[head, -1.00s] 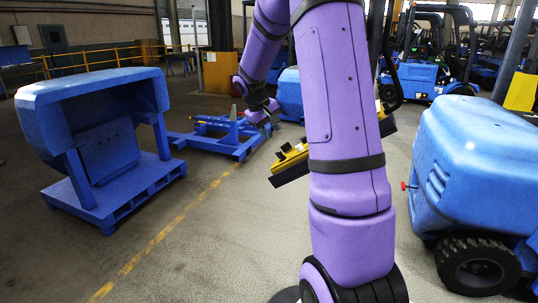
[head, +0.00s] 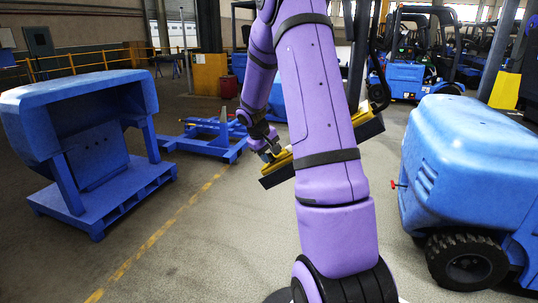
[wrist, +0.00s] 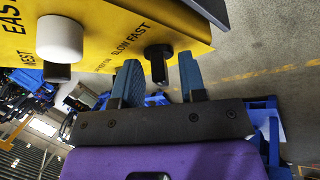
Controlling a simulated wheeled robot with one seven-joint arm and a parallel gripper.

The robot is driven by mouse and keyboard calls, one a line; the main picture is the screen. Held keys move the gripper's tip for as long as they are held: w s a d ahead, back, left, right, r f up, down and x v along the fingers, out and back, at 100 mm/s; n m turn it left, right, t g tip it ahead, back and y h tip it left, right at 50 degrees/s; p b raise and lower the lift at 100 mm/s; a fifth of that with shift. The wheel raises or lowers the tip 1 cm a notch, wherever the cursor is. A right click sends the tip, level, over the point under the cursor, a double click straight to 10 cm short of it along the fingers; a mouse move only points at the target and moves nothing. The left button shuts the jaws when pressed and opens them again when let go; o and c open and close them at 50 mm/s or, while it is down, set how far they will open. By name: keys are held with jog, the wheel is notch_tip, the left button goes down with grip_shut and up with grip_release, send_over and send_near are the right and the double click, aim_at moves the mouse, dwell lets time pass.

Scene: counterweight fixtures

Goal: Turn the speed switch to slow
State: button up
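The speed switch (wrist: 158,64) is a black knob on a yellow panel (wrist: 110,45), beside the printed words SLOW FAST, in the wrist view. My gripper (wrist: 159,58) is open, with one blue-grey finger on either side of the switch. I cannot tell whether either finger touches it. In the head view the yellow panel (head: 279,160) is partly hidden behind my purple arm. My gripper (head: 270,152) is at its left end there, and the switch is too small to make out.
A white knob (wrist: 60,38) on a dark stem stands left of the switch on the panel. A blue frame (head: 90,200) stands at the left, and a blue vehicle (head: 460,160) at the right.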

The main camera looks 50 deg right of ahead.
grip_shut()
jog(key=shift+s+n, duration=0.1)
jog(key=shift+n, duration=0.2)
jog(key=shift+d+n+y, duration=0.2)
jog(key=shift+n+y, duration=0.7)
jog(key=shift+n, duration=0.2)
jog(key=n+y, duration=0.2)
jog(key=n, duration=0.1)
jog(key=shift+d+n+g, duration=0.15)
jog(key=shift+n+g, duration=0.15)
jog(key=shift+n, duration=0.1)
jog(key=n+g+y, duration=0.1)
jog(key=n+y, duration=0.1)
jog(key=n, duration=0.1)
jog(key=shift+d+f, duration=0.1)
jog(key=shift+d, duration=0.05)
jog(key=n, duration=0.1)
jog(key=n+g+y, duration=0.1)
jog(key=n, duration=0.1)
jog(key=shift+w+d+f+n, duration=0.1)
jog(key=shift+w+n, duration=0.1)
jog(key=shift+n, duration=0.1)
jog(key=shift+g, duration=0.3)
